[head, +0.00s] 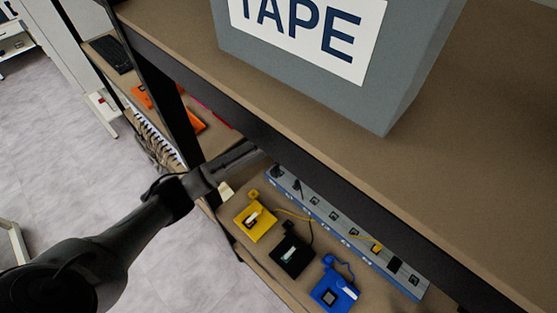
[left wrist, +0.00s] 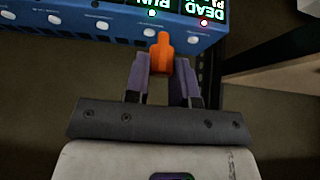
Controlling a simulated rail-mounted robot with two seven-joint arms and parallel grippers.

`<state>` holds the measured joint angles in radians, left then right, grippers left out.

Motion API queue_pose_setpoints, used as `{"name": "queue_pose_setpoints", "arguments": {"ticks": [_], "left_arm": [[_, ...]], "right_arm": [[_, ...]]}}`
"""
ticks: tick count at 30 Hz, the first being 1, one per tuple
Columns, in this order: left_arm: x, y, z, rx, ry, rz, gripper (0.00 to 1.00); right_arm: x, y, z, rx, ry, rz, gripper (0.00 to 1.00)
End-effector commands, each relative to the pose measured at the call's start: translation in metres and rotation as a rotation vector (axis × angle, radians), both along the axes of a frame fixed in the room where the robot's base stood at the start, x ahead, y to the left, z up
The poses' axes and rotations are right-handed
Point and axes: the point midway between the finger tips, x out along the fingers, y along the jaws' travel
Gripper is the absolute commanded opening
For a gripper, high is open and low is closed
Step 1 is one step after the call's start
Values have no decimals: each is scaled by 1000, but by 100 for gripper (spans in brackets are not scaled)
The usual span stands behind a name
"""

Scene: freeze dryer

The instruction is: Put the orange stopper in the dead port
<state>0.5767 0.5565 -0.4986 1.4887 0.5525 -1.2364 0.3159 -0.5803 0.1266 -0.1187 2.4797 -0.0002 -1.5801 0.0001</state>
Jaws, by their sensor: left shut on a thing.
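In the left wrist view, my left gripper (left wrist: 164,78) is shut on the orange stopper (left wrist: 161,55). The stopper's narrow tip points up the picture and overlaps the lower edge of the blue manifold (left wrist: 120,28). I cannot tell whether the tip touches it. The manifold's upper part shows lit labels, "RUN" and "DEAD", upside down; a small reddish light (left wrist: 204,22) sits by the "DEAD" label. In the head view, the manifold (head: 345,232) lies on the lower shelf, and the shelf above hides my left gripper and the stopper.
A yellow device (head: 255,222), a black device (head: 291,255) and a blue device (head: 335,292) sit in front of the manifold, with cables. The upper shelf (head: 470,170) overhangs my left arm and carries a grey TAPE box (head: 300,70).

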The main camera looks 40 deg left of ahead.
Motion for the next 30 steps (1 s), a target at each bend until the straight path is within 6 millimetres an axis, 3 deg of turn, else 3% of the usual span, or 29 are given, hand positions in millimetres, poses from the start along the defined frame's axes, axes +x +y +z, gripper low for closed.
{"name": "queue_pose_setpoints", "arguments": {"ticks": [1,3,9,16,30], "left_arm": [[2,13,-24,-2,6,7,1],[3,29,-48,0,5,8,1],[1,62,-96,-1,2,10,1],[-2,77,-119,-1,0,10,1],[-2,78,-143,0,-1,9,1]], "right_arm": [[0,-1,-5,-2,0,1,43],[0,-1,-8,-3,-1,1,43],[0,0,-13,0,0,0,43],[0,2,-16,6,0,-3,43],[0,4,-39,11,0,-5,43]]}}
